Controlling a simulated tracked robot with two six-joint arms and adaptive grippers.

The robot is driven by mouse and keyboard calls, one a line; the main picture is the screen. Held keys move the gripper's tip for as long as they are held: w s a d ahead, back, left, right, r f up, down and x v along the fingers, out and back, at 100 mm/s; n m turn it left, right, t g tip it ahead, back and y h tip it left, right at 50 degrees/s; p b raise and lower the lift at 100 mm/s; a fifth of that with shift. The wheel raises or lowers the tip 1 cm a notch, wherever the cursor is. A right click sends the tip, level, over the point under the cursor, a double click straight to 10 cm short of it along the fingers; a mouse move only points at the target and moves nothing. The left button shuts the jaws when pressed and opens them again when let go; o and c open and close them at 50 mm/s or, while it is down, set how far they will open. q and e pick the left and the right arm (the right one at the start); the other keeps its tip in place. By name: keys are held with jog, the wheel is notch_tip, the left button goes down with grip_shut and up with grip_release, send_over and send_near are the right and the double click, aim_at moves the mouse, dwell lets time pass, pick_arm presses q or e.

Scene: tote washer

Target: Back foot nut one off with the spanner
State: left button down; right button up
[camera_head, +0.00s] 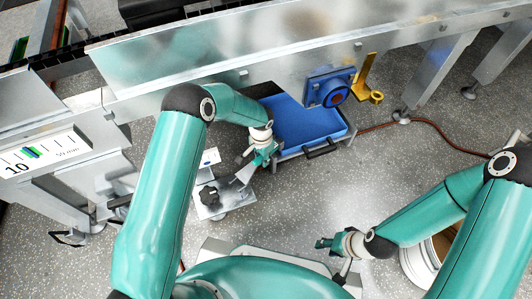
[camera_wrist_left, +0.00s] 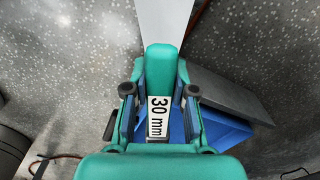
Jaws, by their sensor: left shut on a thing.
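My left gripper (camera_head: 264,154) is shut on the teal handle of the spanner (camera_wrist_left: 158,70). The handle bears a "30 mm" label in the left wrist view, and its flat steel shank runs up out of that picture. In the head view the steel end of the spanner (camera_head: 245,173) points down-left toward a black knob-like part (camera_head: 208,195) on a pale metal plate (camera_head: 238,199). I cannot make out a foot nut there or tell whether the spanner touches anything. My right gripper (camera_head: 325,243) is low in the middle, away from the spanner; its finger opening is unclear.
A blue tray (camera_head: 305,128) lies right of the left gripper, under the conveyor frame (camera_head: 200,60). A blue flanged bearing (camera_head: 332,92) and a yellow bracket (camera_head: 365,75) are beyond it. A brown hose (camera_head: 440,130) crosses the floor at right. Speckled floor between the arms is clear.

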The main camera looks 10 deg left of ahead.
pick_arm(q)
jog(key=shift+d, duration=0.2)
jog(key=shift+w+d, duration=0.1)
jog(key=shift+d, duration=0.2)
jog(key=s+d+m+b, duration=0.1)
jog(key=s+m, duration=0.7)
jog(key=m, duration=0.1)
jog(key=s+d+m+b, duration=0.1)
jog(key=s+d+m, duration=0.1)
jog(key=s+m, duration=0.7)
jog(key=shift+s+d+m, duration=0.25)
jog(key=shift+m, duration=0.15)
jog(key=shift+f, duration=0.1)
